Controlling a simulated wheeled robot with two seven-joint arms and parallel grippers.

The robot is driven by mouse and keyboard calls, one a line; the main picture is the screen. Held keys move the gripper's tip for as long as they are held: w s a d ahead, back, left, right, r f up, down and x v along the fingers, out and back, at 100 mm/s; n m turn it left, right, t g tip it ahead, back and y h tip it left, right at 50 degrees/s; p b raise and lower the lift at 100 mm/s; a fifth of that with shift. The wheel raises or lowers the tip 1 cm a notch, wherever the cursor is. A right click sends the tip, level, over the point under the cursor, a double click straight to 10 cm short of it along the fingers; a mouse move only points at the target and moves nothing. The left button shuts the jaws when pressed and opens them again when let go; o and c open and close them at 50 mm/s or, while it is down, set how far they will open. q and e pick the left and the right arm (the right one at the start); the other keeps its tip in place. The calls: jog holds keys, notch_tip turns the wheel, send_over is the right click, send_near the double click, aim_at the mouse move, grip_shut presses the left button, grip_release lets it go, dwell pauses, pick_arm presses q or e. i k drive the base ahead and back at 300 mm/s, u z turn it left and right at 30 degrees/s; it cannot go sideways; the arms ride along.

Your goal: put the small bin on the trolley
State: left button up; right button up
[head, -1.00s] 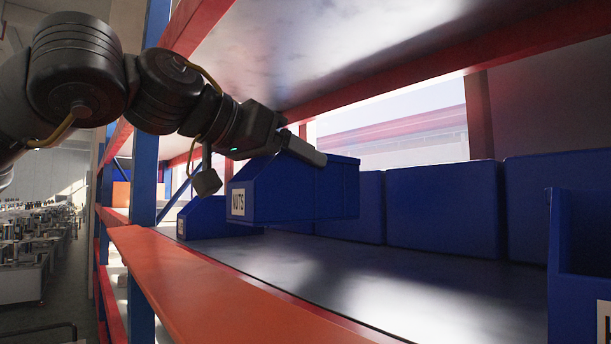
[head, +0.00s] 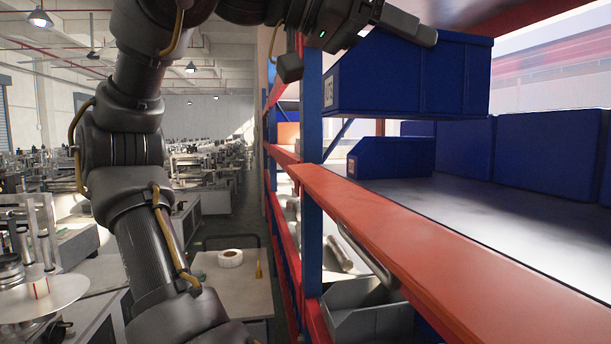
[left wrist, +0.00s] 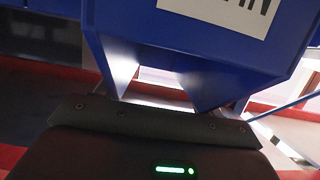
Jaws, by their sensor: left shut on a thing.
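My left gripper (head: 411,22) is shut on a blue bin (head: 410,75) at the top of the head view. The bin is about level and raised above the shelf deck, near the shelf's open side. It has a white label on its left end. In the left wrist view the bin (left wrist: 200,38) fills the top, with its label cut off by the frame edge. A low table with a dark handle bar, seemingly the trolley (head: 218,297), stands in the aisle at lower middle. My right gripper is not in view.
A blue shelf post (head: 312,170) and an orange-red shelf beam (head: 430,235) lie near the held bin. Another blue bin (head: 390,158) stands on the shelf. A white roll (head: 230,258) lies on the trolley top, which is otherwise mostly bare. A grey bin (head: 362,315) sits lower down.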

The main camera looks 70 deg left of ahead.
aim_at(231, 293)
jog(key=k, duration=1.45)
